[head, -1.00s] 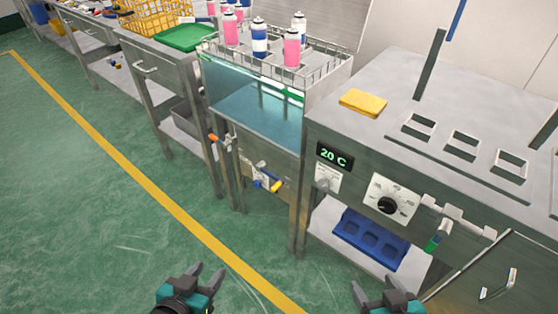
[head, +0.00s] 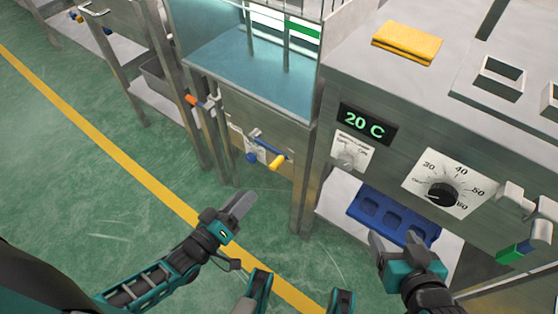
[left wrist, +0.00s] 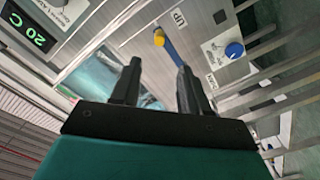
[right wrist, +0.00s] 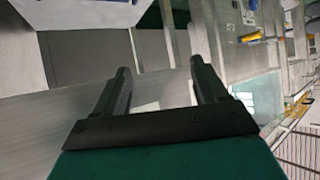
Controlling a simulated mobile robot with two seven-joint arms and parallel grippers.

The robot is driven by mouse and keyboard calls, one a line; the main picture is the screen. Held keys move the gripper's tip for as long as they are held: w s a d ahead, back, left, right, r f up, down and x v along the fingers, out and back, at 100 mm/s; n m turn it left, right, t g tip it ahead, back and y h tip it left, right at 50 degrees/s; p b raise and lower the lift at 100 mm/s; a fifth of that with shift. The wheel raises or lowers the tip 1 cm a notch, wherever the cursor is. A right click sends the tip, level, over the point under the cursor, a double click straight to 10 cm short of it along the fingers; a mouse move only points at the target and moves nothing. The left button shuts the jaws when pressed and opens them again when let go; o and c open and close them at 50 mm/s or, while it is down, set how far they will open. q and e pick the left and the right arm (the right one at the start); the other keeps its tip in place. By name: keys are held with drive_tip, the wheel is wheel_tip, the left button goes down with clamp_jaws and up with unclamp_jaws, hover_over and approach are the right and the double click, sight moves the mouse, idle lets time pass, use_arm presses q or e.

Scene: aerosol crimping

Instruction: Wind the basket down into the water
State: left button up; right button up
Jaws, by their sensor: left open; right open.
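The crank (head: 268,148), a blue arm with a yellow handle, is on the front of the steel water tank (head: 250,108). In the left wrist view the yellow handle (left wrist: 159,40) shows ahead of the fingers, near an "UP" label. The basket is almost wholly outside the head view's top edge. My left gripper (head: 243,203) is open and empty, below and left of the crank, apart from it. My right gripper (head: 394,239) is open and empty, in front of the blue tray under the neighbouring bench.
Right of the tank, a bench carries a yellow cloth (head: 407,43), a "20 C" display (head: 367,124), a dial (head: 442,193) and a green-ended lever (head: 515,250). The blue tray (head: 385,215) lies on its lower shelf. An orange-handled valve (head: 198,101) sticks out left of the crank. The floor in front is clear.

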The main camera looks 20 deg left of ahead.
sight(271, 168)
use_arm(q)
drive_tip(key=b+x, duration=0.2)
drive_tip(key=x, duration=0.9)
drive_tip(key=shift+w+d+f+b, duration=0.1)
drive_tip(key=shift+w+d+b, duration=0.1)
drive_tip(key=shift+b, duration=0.15)
drive_tip(key=shift+w, duration=0.3)
drive_tip(key=shift+w+d, duration=0.1)
drive_tip(key=shift+w, duration=0.1)
use_arm(e)
drive_tip(key=shift+w+a+f, duration=0.1)
drive_tip(key=shift+a+f, duration=0.35)
drive_tip(key=shift+f, duration=0.15)
use_arm(q)
drive_tip(key=shift+c, duration=0.4)
clamp_jaws()
use_arm(e)
drive_tip(key=shift+d+f, duration=0.1)
drive_tip(key=shift+f, duration=0.15)
